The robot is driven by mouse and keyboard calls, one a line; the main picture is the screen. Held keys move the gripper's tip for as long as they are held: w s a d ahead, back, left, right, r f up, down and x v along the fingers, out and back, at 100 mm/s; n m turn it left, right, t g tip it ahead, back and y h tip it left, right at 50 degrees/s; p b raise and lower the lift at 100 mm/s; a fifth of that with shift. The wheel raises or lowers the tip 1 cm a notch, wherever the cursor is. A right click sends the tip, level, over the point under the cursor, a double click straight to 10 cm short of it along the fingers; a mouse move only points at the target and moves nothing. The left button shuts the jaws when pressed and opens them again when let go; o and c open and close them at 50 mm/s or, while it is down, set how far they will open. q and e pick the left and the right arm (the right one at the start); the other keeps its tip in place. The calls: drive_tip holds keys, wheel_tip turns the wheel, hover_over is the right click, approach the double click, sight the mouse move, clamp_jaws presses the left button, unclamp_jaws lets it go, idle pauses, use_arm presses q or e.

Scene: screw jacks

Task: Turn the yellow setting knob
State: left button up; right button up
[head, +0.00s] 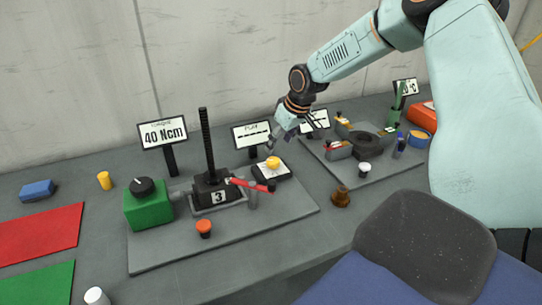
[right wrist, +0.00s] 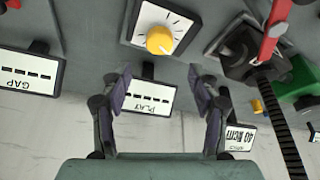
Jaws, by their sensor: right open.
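The yellow setting knob (head: 273,162) sits on a white dial face with a dark frame, at the back right of the grey baseplate (head: 290,206). In the right wrist view the knob (right wrist: 160,40) shows at the top middle, with tick marks around it. My right gripper (head: 291,136) hangs above and behind the knob, near the PLAY display. In the right wrist view its two fingers (right wrist: 160,76) are apart, nothing is between them, and the knob lies beyond their tips, not touched. My left gripper is not in view.
The PLAY display (head: 251,134) with dashes stands just behind the knob. The screw jack (head: 213,180) marked 3, with a red lever (head: 250,185), stands left of it. A green box with a black knob (head: 148,205) is farther left. A second station (head: 362,140) is at right.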

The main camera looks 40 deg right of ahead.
sight(273, 160)
drive_tip(key=b+x, duration=0.2)
drive_tip(key=x, duration=0.5)
drive_tip(key=shift+f+b, duration=0.25)
drive_tip(key=shift+b, duration=0.15)
drive_tip(key=shift+s+d+r, duration=0.1)
drive_tip(key=shift+s+r, duration=0.05)
drive_tip(key=shift+s, duration=0.15)
drive_tip(key=shift+w+f, duration=0.2)
drive_tip(key=shift+w, duration=0.1)
drive_tip(key=c, duration=0.4)
drive_tip(key=shift+s, duration=0.1)
drive_tip(key=c, duration=0.5)
drive_tip(key=shift+c, duration=1.3)
